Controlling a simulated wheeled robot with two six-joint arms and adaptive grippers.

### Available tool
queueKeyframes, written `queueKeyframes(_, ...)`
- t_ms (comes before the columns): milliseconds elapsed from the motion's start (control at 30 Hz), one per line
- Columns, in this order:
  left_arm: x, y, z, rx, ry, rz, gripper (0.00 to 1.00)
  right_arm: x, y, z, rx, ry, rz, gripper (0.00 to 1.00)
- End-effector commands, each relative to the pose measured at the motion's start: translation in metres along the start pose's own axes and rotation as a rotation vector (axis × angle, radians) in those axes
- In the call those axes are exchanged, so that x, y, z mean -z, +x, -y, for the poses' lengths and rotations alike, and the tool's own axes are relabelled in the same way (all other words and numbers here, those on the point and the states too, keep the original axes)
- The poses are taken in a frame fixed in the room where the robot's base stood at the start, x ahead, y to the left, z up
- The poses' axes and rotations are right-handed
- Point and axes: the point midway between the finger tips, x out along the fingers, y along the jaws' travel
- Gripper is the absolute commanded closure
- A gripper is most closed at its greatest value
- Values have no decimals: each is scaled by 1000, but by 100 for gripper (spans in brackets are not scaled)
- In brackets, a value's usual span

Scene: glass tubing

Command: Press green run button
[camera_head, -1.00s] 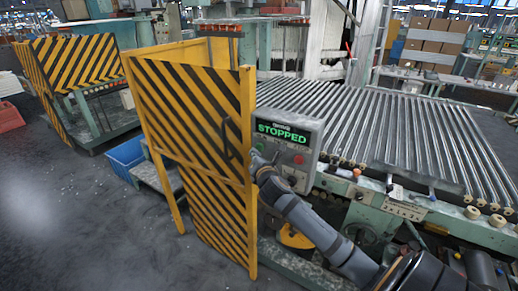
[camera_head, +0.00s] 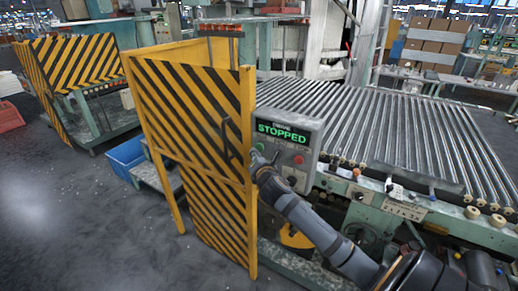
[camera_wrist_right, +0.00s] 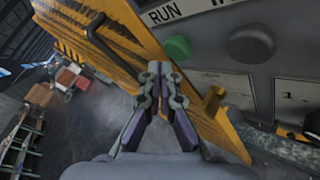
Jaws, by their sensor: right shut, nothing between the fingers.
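The grey control box (camera_head: 311,140) stands just right of the striped guard door, its lit display (camera_head: 282,132) reading STOPPED in green. In the right wrist view the green button (camera_wrist_right: 177,47) sits beside the RUN label (camera_wrist_right: 163,10), with a dark round knob (camera_wrist_right: 249,43) to its right. My right gripper (camera_wrist_right: 160,68) is shut and empty. Its tips appear just below and left of the green button in that view; I cannot tell the exact gap. In the head view the right gripper (camera_head: 257,158) is in front of the box's lower left side. My left gripper is not in view.
The yellow-and-black striped guard door (camera_head: 200,150) with a dark handle (camera_head: 229,139) stands close left of the right gripper. A red button (camera_head: 298,160) is on the box's right side. A roller conveyor (camera_head: 390,130) lies behind, and a blue bin (camera_head: 125,158) is on the floor.

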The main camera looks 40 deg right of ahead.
Motion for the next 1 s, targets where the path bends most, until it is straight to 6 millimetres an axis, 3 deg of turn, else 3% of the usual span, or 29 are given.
queueKeyframes(1000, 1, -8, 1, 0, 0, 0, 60, -7, 9, 6, 0, -1, 0, 100)
